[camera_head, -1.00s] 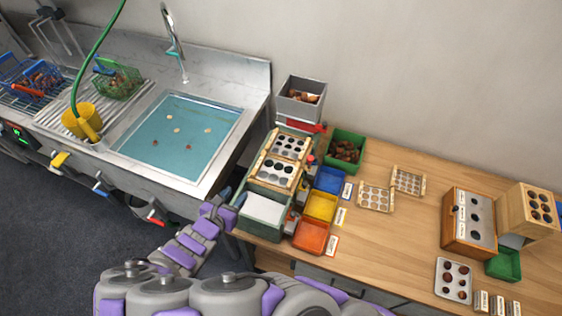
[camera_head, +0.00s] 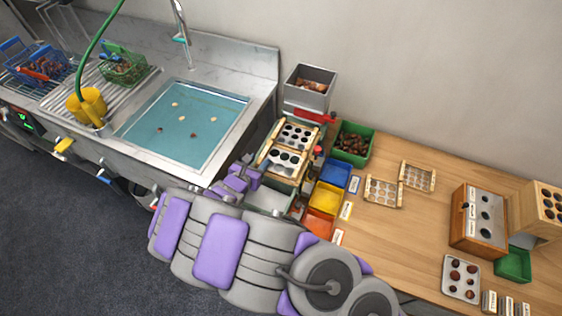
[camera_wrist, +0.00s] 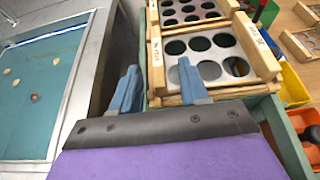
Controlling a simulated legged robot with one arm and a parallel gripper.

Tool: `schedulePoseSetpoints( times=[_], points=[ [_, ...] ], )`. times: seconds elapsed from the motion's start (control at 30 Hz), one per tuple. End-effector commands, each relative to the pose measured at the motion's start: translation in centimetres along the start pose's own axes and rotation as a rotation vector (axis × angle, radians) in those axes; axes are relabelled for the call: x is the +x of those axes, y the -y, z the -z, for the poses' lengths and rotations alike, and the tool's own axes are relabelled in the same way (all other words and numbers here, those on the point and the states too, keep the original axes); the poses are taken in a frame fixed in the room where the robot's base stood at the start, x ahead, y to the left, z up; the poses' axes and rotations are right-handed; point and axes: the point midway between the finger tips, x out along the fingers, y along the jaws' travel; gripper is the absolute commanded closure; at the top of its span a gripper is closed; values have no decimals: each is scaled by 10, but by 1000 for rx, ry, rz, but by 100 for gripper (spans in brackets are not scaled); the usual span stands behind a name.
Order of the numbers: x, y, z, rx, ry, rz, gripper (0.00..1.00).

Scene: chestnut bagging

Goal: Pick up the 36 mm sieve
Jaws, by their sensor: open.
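Two wooden-framed sieves with round holes sit one behind the other on the green sorter (camera_wrist: 288,140). The front sieve (camera_wrist: 201,46) has the larger-looking holes and labels on its side rails, too small to read surely; it also shows in the head view (camera_head: 286,157). The rear sieve (camera_wrist: 190,8) is partly cut off in the wrist view; it shows in the head view (camera_head: 296,136). My gripper (camera_wrist: 160,84) is open and empty, its blue fingers at the front left corner of the front sieve. I cannot tell whether they touch it.
The sink basin (camera_head: 186,124) lies left of the sorter. Blue (camera_head: 335,173), yellow (camera_head: 328,198) and orange (camera_head: 319,224) bins stand along its right side. Two loose sieves (camera_head: 383,191) (camera_head: 418,177) lie on the wooden table, with bare tabletop around them.

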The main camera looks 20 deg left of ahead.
Motion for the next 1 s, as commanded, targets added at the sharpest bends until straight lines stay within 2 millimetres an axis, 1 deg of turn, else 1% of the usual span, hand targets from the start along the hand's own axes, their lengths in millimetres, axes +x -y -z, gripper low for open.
schedulePoseSetpoints(
  times=[0.03,0.1,0.2,0.3,0.4,0.6,1.0],
  points=[
    [8,0,0,4,-2,4,55],
    [18,-2,-3,4,-3,3,55],
    [31,-3,-5,4,-4,3,55],
    [40,-3,-5,3,-2,2,55],
    [43,-3,-6,2,0,1,55],
    [43,-3,-7,2,1,1,55],
    [43,-3,-7,2,1,1,94]
  ],
)
